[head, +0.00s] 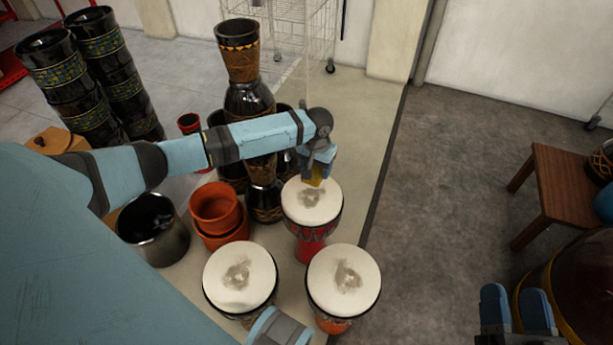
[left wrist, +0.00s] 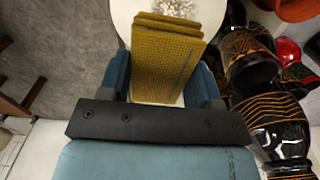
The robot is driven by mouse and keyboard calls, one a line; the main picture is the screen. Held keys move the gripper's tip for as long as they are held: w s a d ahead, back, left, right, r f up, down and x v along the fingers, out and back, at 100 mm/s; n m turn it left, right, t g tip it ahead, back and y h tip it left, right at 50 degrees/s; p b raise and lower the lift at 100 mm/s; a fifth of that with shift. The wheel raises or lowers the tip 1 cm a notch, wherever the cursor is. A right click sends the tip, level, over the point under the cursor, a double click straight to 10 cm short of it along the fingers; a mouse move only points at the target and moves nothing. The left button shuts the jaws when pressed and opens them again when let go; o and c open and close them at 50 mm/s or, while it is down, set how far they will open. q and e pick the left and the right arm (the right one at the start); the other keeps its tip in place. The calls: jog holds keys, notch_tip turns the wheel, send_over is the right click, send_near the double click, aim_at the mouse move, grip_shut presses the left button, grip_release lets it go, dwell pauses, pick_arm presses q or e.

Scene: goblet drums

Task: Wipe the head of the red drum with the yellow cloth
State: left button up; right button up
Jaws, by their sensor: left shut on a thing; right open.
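The red drum (head: 311,250) stands upright, with a white head (head: 312,210) that carries a grey smudge. My left gripper (head: 317,170) is shut on the yellow cloth (head: 314,182), over the far edge of this head. In the left wrist view the folded cloth (left wrist: 165,62) sits between the blue fingers, with the white head and its smudge behind it. I cannot tell whether the cloth touches the head. My right gripper (head: 516,308) is open and empty at the lower right, away from the drums.
Two more drums with smudged white heads stand nearer, one left (head: 240,285) and one right (head: 343,285). Terracotta pots (head: 216,210), a metal pot (head: 153,230) and stacked dark drums (head: 249,100) stand to the left. A wooden stool (head: 570,185) is at right. The grey floor between is clear.

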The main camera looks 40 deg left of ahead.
pick_arm(q)
send_over(307, 199)
notch_tip(307, 199, down, 4)
jog(key=f, duration=0.1)
notch_tip(307, 199, down, 4)
jog(key=b, duration=0.5)
jog(key=shift+s+a+r, duration=0.1)
jog(key=shift+a+r, duration=0.05)
jog(key=shift+r, duration=0.05)
jog(key=shift+f+b, duration=0.9)
jog(key=shift+b, duration=0.35)
pick_arm(e)
notch_tip(307, 199, down, 8)
jog(key=w+n+g, duration=0.1)
jog(key=n+g, duration=0.1)
jog(key=shift+f+g, duration=0.25)
jog(key=shift+g, duration=0.15)
pick_arm(q)
jog(key=shift+f, duration=1.05)
jog(key=shift+r, duration=0.1)
pick_arm(e)
jog(key=shift+r, duration=0.1)
